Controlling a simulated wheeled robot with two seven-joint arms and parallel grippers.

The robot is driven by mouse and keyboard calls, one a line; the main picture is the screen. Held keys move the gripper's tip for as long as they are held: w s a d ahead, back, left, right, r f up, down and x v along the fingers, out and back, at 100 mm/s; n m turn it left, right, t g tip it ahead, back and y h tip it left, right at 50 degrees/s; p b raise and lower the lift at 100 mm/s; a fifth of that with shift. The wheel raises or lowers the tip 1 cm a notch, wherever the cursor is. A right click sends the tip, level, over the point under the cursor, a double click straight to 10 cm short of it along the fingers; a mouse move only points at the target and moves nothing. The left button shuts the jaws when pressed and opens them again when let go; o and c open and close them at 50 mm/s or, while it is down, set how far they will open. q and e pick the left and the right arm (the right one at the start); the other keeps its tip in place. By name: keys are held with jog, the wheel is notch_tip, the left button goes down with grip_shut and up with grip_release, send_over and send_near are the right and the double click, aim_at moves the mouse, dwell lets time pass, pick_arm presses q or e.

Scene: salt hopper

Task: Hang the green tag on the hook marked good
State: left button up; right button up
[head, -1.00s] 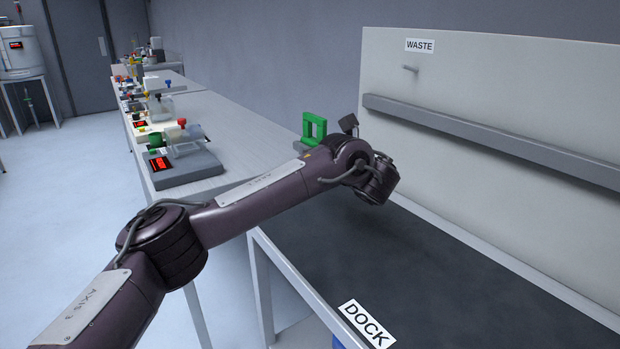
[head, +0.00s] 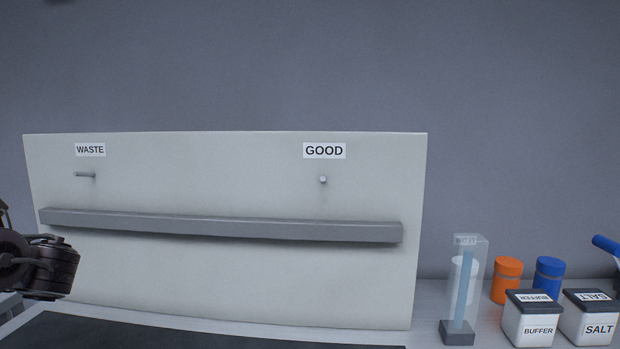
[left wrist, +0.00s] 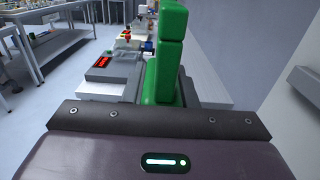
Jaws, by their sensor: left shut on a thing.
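The hook under the GOOD label (head: 323,150) is a short pale peg (head: 323,181) on the right part of the white board, seen nearly end-on and bare. In the left wrist view the green tag (left wrist: 167,60) stands upright, seen edge-on, just beyond the dark front of my left gripper (left wrist: 162,112). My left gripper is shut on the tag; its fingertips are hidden. In the head view only part of my left arm shows at the left edge, and the tag is outside that view. My right gripper is not in view.
A second bare peg (head: 86,175) sits under the WASTE label (head: 90,150). A grey rail (head: 220,226) crosses the white board (head: 230,280) below both pegs. Right of the board stand a clear column (head: 466,290), orange and blue jars, and BUFFER (head: 530,320) and SALT (head: 588,320) boxes.

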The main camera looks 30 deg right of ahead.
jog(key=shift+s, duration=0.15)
pick_arm(q)
jog(key=shift+f, duration=0.2)
jog(key=s+f+m+t+h, duration=0.4)
jog(key=s+f, duration=0.7)
jog(key=f, duration=0.2)
jog(key=s+d+f+m+t+h, duration=0.1)
jog(key=s+f+m+h, duration=0.15)
jog(key=s, duration=0.55)
jog(key=s+d+f+m+t+h, duration=0.1)
jog(key=s+f+h, duration=0.25)
jog(key=s, duration=0.35)
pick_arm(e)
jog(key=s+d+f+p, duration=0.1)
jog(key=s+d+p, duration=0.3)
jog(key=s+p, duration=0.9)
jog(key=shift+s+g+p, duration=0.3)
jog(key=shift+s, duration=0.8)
pick_arm(q)
notch_tip(320, 180, up, 14)
jog(key=shift+f+y, duration=0.25)
jog(key=shift+y, duration=0.15)
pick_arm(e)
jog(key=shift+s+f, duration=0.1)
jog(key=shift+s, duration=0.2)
